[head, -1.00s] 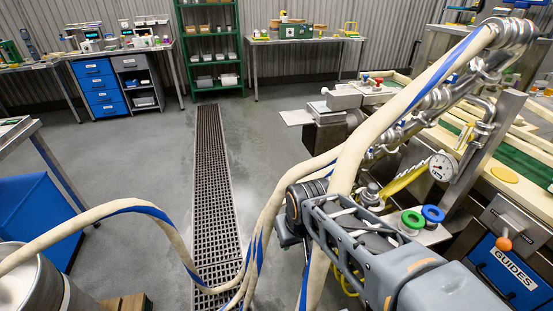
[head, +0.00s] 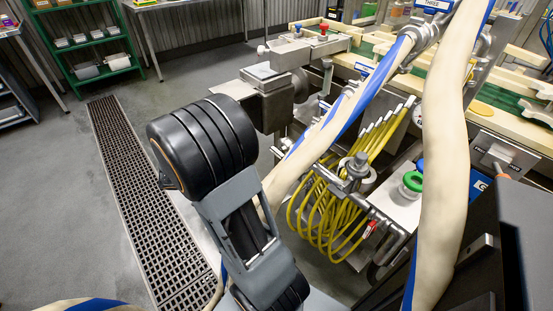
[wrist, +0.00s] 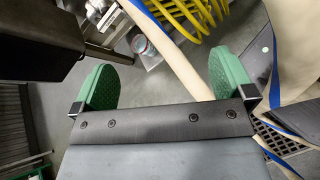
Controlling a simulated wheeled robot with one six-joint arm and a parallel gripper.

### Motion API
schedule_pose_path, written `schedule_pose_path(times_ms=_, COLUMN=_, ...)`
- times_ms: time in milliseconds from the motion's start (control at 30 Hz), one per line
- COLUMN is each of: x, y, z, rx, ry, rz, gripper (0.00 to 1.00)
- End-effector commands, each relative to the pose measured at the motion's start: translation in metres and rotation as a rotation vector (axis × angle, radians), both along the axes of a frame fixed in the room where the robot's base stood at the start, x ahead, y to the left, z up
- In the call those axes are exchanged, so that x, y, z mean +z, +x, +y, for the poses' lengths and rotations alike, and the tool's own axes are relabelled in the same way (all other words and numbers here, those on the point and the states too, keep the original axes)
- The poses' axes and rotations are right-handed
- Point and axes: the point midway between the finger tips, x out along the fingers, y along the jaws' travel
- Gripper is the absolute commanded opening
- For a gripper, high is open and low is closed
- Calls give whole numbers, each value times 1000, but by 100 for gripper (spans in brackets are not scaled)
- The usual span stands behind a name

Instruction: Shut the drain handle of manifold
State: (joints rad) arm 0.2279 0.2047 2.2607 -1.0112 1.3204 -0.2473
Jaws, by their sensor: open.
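The steel manifold (head: 357,166) stands right of centre in the head view, with yellow coiled hoses (head: 325,215) hanging beside it. A small red handle-like part (head: 371,229) shows low by the hoses; I cannot tell whether it is the drain handle or how it is set. My gripper (wrist: 166,82) is open in the wrist view, its two green pads wide apart. A cream hose (wrist: 172,55) passes across the gap, and I cannot tell its depth. The yellow hoses (wrist: 200,22) lie beyond at the top. My arm hides the gripper in the head view.
Thick cream-and-blue hoses (head: 446,150) hang in front of the manifold on the right. A steel block stand (head: 258,98) is behind it. A floor grating (head: 140,205) runs along the open floor at left.

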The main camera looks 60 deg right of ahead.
Motion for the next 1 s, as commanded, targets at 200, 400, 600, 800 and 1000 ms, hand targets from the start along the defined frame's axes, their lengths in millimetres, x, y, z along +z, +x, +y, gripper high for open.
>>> schedule_pose_path(times_ms=200, x=-48, y=22, z=-63, rx=185, ry=-207, rz=392, gripper=100)
schedule_pose_path(times_ms=400, x=-68, y=36, z=-88, rx=279, ry=-298, rz=557, gripper=100)
schedule_pose_path(times_ms=600, x=-73, y=33, z=-111, rx=301, ry=-321, rz=596, gripper=100)
schedule_pose_path(times_ms=800, x=-73, y=20, z=-148, rx=298, ry=-321, rz=595, gripper=100)
schedule_pose_path(times_ms=1000, x=-73, y=9, z=-183, rx=299, ry=-321, rz=594, gripper=100)
